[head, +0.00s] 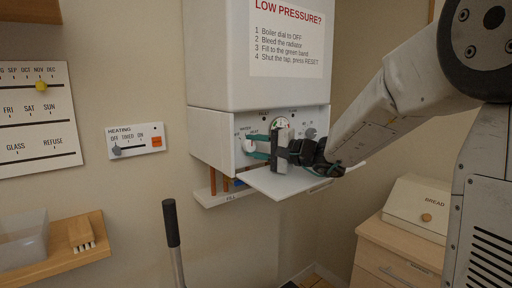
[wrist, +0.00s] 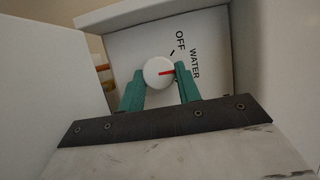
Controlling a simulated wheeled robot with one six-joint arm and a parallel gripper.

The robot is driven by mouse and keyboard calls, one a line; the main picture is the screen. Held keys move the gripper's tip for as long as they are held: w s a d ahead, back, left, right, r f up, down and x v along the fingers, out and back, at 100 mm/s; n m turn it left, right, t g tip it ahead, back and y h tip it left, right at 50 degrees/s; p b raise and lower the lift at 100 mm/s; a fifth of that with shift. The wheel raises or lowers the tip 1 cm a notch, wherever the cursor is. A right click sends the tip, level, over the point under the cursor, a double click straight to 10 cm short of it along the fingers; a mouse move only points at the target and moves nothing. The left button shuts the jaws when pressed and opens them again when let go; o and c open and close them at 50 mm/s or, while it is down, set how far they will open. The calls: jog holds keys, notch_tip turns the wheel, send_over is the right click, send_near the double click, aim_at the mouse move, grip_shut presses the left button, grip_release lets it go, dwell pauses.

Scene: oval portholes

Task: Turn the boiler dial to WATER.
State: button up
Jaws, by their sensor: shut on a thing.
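The boiler dial (wrist: 153,69) is a round white knob with a red pointer line, on a white panel inside the boiler's lower front. In the wrist view the red line points right, toward the WATER lettering (wrist: 195,64) and away from the OFF lettering (wrist: 180,41). My gripper (wrist: 158,80) has its green fingers on either side of the dial, shut on it. The right finger hides part of the panel beside the pointer. In the head view the dial (head: 248,147) shows small at the panel's left, between the fingertips.
The boiler's flap (head: 285,184) hangs open below my gripper. A pressure gauge (head: 281,124) is right of the dial. An instruction sheet (head: 288,40) is on the boiler front. A heating slider panel (head: 135,141) is on the wall left. A bread bin (head: 418,206) stands lower right.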

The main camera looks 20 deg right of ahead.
jog(key=o, duration=1)
jog(key=shift+c, duration=0.2)
jog(key=shift+d, duration=0.1)
jog(key=v, duration=0.7)
jog(key=shift+s+d, duration=0.2)
jog(key=shift+s, duration=0.15)
